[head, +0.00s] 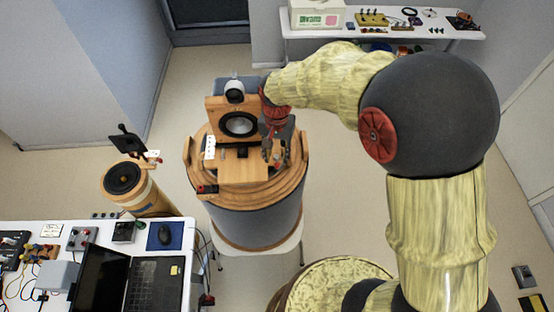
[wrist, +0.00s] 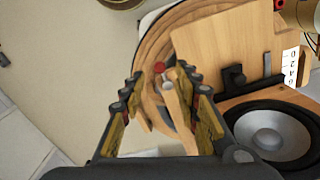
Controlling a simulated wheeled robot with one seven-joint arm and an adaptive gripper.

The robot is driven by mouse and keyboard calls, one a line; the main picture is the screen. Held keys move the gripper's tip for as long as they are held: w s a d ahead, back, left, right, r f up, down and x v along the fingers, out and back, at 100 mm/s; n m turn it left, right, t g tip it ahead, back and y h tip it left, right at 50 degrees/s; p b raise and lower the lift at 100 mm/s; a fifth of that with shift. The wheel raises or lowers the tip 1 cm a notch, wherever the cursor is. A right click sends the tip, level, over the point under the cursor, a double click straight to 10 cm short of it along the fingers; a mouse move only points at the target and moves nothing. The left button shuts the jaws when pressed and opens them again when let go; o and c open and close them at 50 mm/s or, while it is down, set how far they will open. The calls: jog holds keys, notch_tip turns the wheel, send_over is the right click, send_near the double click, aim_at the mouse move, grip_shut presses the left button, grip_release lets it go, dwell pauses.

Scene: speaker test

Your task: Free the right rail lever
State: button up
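My gripper (head: 273,156) hangs over the right side of the wooden speaker fixture (head: 240,172). In the wrist view my gripper (wrist: 160,84) is open, its fingers spread to either side of a narrow wooden lever-like piece (wrist: 178,108). This piece has a small pale round end, and a red knob (wrist: 159,67) shows just beyond it. I cannot tell whether either finger touches the piece. The gripper hides this area in the head view. A speaker cone (head: 239,125) sits in an upright wooden panel; the speaker (wrist: 268,133) also shows at the wrist view's lower right.
The fixture stands on a dark round drum (head: 255,222). A white table (head: 70,230) with a laptop (head: 130,280) is at lower left, beside a smaller wooden stand (head: 140,192). A shelf (head: 390,32) is at the back. Floor is clear right of the drum.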

aim_at(277, 164)
jog(key=shift+f+p, duration=0.3)
jog(key=shift+f, duration=2.2)
jog(key=c, duration=0.3)
grip_shut()
